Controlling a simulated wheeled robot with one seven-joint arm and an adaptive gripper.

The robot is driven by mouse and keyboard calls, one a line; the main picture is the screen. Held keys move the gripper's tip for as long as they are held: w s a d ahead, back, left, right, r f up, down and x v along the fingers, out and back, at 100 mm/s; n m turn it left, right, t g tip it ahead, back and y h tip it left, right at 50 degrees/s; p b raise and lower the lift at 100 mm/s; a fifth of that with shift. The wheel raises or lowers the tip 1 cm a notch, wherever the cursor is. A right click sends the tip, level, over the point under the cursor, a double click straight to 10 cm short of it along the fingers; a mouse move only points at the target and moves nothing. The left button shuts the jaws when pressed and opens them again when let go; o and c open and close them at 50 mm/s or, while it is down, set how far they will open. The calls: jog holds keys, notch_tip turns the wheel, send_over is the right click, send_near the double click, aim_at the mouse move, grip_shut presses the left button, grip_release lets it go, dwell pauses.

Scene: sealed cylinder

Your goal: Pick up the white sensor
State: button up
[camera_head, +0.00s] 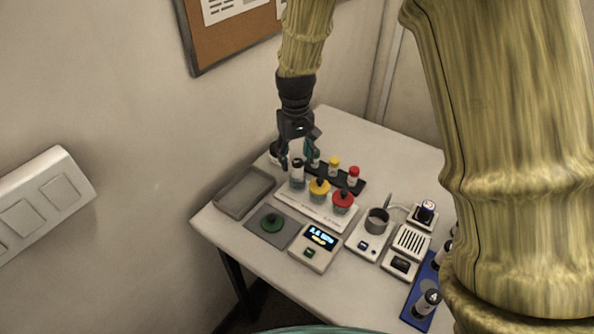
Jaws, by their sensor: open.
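My gripper (296,162) points down over the back left of the white table, its two dark fingers apart. A pale cylinder with a dark top (298,178) stands upright just below and between the fingertips; I cannot tell whether they touch it. It stands at the left end of a white board (318,211), beside a yellow-topped piece (319,190) and a red-topped piece (342,201). I cannot tell for certain which item is the white sensor. A small white piece with a dark top (426,211) stands on a pad at the right.
A black rack (345,184) with capped vials stands close behind the board. A cup holder (376,222) and blue tray (413,302) are right.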

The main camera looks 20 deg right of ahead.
aim_at(298, 162)
jog(key=shift+s+d+f+p, duration=0.25)
jog(key=shift+s+f+p, duration=0.15)
jog(key=shift+s+f, duration=0.25)
jog(key=shift+w+f, duration=0.3)
jog(key=shift+f, duration=0.6)
jog(key=shift+w+f, duration=0.15)
jog(key=shift+f, duration=0.05)
jog(key=shift+s+r, duration=0.1)
jog(key=shift+s, duration=0.25)
jog(key=shift+w, duration=0.2)
jog(key=c, duration=0.6)
jog(key=shift+s, duration=0.1)
grip_shut()
